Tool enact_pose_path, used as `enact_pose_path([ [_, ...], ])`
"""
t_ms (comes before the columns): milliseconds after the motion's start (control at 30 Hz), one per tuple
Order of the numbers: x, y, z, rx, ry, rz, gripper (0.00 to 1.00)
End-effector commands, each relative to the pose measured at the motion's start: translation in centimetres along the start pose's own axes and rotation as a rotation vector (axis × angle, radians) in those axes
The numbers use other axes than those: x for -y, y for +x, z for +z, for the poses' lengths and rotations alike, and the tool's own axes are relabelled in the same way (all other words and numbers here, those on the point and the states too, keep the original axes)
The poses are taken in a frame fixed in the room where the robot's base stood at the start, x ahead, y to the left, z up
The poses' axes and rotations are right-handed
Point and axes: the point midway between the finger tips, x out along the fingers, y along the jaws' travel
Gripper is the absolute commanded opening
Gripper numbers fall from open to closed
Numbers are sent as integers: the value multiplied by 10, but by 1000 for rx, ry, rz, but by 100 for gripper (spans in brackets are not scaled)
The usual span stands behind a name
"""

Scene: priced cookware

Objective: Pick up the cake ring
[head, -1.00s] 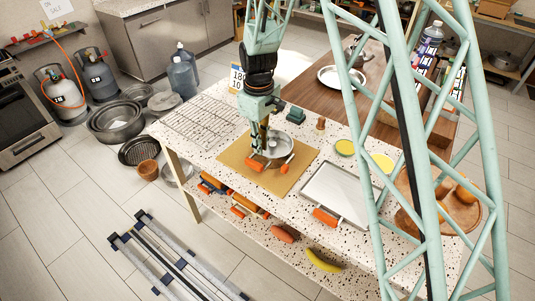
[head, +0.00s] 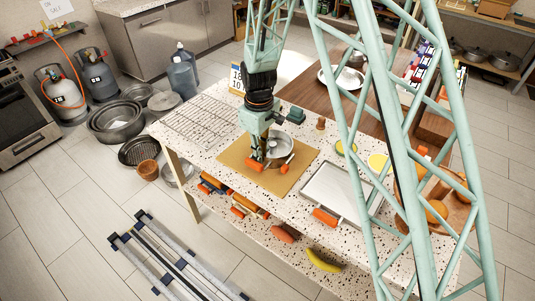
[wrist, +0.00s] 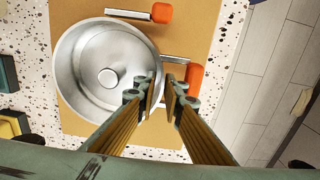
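I take the cake ring to be the round silver tin with a raised centre (head: 280,143), lying on a tan board (head: 289,183) on the speckled counter. It also shows in the wrist view (wrist: 84,62). My gripper (head: 264,153) points down at the tin's near left side, hiding part of it. In the wrist view my gripper (wrist: 162,88) has its fingers a little apart, one over the tin's inside and one outside its wall. I cannot tell whether they touch the rim. Two orange grips on metal bars, upper (wrist: 162,12) and right (wrist: 194,74), lie beside the tin.
A wire rack (head: 197,121) lies left of the board, and a rectangular tray with an orange handle (head: 340,190) lies right. A dark green block (head: 295,116) and a small wooden piece (head: 321,124) stand behind. A lower shelf holds a banana (head: 323,260).

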Motion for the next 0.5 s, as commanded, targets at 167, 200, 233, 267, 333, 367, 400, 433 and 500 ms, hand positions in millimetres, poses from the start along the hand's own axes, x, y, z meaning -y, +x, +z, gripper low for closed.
enact_pose_path([
  [167, 0, 0, 0, 0, 0, 0, 9],
  [200, 0, 0, 0, 0, 0, 0, 9],
  [233, 0, 0, 0, 0, 0, 0, 9],
  [267, 0, 0, 0, 0, 0, 0, 9],
  [333, 0, 0, 0, 0, 0, 0, 9],
  [367, 0, 0, 0, 0, 0, 0, 9],
  [400, 0, 0, 0, 0, 0, 0, 9],
  [433, 0, 0, 0, 0, 0, 0, 9],
  [500, 0, 0, 0, 0, 0, 0, 4],
])
